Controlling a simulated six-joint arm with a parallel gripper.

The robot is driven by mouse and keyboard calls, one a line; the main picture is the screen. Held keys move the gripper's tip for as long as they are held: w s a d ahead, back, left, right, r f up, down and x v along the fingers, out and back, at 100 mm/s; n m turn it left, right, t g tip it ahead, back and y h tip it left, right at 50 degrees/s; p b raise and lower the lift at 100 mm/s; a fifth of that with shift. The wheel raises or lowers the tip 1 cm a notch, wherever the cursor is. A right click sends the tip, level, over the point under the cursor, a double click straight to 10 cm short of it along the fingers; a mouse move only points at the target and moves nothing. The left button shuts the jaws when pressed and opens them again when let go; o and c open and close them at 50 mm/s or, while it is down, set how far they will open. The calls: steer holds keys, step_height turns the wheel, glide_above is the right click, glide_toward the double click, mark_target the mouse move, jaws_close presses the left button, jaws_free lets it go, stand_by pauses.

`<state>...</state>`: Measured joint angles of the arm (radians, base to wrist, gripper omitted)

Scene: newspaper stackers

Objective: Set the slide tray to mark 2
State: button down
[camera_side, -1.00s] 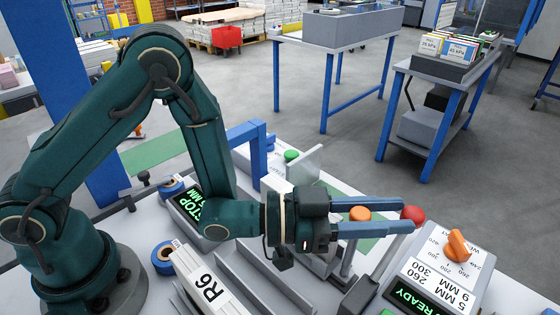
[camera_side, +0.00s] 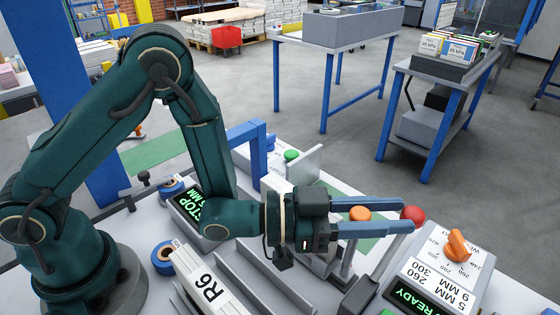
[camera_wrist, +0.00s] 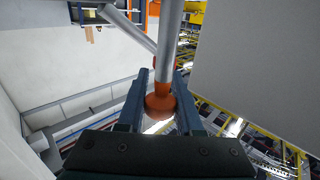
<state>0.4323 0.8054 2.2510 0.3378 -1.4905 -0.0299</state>
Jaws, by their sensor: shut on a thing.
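My gripper (camera_side: 372,216) is at the right of the bench in the side view, fingers level and pointing right. It is shut on an orange knob (camera_side: 360,213) on top of a grey post. The wrist view shows an orange-red knob (camera_wrist: 158,107) between the fingers, with a thick metal rod running up the picture. A red ball knob (camera_side: 412,214) on a slanted grey lever is at the fingertips in the side view. The slide tray and its marks cannot be clearly told apart; my gripper hides part of that area.
A READY console (camera_side: 437,275) with an orange dial (camera_side: 457,244) stands to the right. A green button (camera_side: 291,155) stands behind, beside an upright grey plate (camera_side: 304,163).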

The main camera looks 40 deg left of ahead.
mark_target(331, 221)
steer(key=a, duration=0.3)
steer(key=shift+s+a, duration=0.25)
steer(key=shift+s, duration=0.05)
steer(key=c, duration=0.7)
jaws_free()
steer(key=shift+o, duration=0.5)
steer(key=shift+a, duration=0.1)
steer(key=v, duration=0.3)
steer(key=shift+a+f, duration=0.15)
steer(key=shift+a, duration=0.05)
steer(key=shift+v, duration=0.85)
steer(key=shift+d, duration=0.1)
